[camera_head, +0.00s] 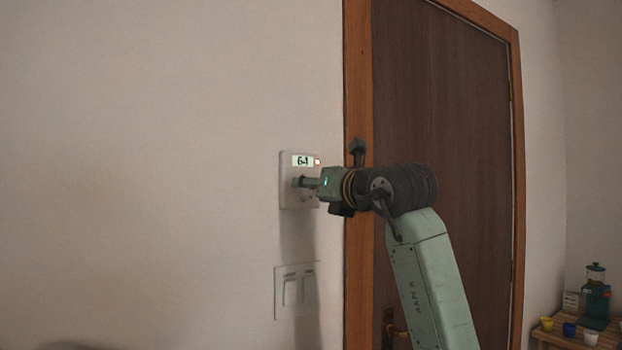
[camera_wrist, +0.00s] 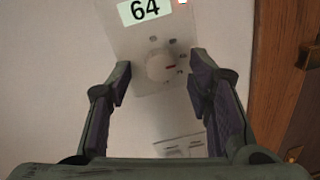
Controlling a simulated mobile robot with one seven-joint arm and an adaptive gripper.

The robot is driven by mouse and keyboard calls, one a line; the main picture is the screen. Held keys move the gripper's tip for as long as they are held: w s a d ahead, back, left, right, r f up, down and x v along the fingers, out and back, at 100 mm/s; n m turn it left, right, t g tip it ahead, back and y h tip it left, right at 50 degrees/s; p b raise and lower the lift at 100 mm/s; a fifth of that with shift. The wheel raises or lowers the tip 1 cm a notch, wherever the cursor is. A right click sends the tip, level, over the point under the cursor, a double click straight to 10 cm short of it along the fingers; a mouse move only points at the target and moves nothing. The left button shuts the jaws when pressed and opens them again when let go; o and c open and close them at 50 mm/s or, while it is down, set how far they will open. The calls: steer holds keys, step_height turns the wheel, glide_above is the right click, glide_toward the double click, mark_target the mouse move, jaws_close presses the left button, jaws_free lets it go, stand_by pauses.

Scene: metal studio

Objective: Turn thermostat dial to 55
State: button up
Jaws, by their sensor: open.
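The thermostat (camera_head: 287,165) is a pale plate on the wall to the left of the door. Its lit display (camera_head: 302,161) reads 64, and the same number shows in the wrist view (camera_wrist: 144,9). In the head view my gripper (camera_head: 300,182) reaches the thermostat from the right and hides the dial.
A switch plate (camera_head: 296,291) is on the wall below the thermostat. The wooden door frame (camera_head: 358,240) and brown door (camera_head: 450,130) stand close on the right. A small table (camera_head: 555,338) with cups and a blender (camera_head: 596,295) is at the far right. The wall to the left is bare.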

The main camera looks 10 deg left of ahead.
steer(key=shift+x, duration=0.95)
steer(key=shift+c, duration=0.2)
jaws_close()
